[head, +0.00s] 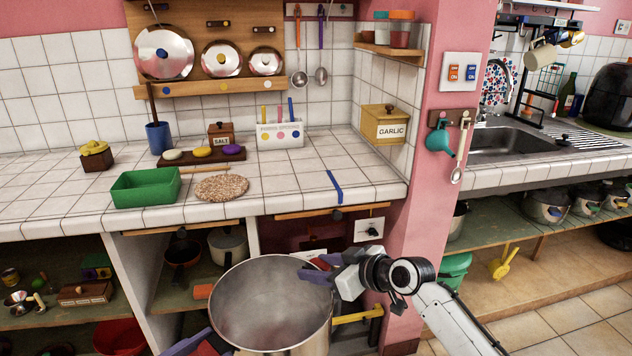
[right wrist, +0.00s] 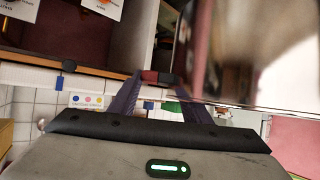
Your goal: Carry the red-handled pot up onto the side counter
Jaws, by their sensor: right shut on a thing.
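The large steel pot (head: 272,305) is at the bottom centre of the head view, open and empty-looking, in front of the lower shelves and below the counter top. My right gripper (head: 322,268) is at its right rim, with purple fingers shut on its red handle. In the right wrist view the red handle (right wrist: 158,77) shows between the fingers, beside the shiny pot wall (right wrist: 245,50). One purple finger of my left gripper (head: 187,343) shows at the pot's lower left; its grip is hidden. The tiled counter (head: 270,200) lies behind and above the pot.
A green tray (head: 146,187), a round woven mat (head: 222,187) and a garlic box (head: 384,124) stand on the tiled counter. Blue tape (head: 335,187) marks its right part, which is otherwise clear. A pink pillar (head: 440,150) separates it from the sink counter (head: 550,150).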

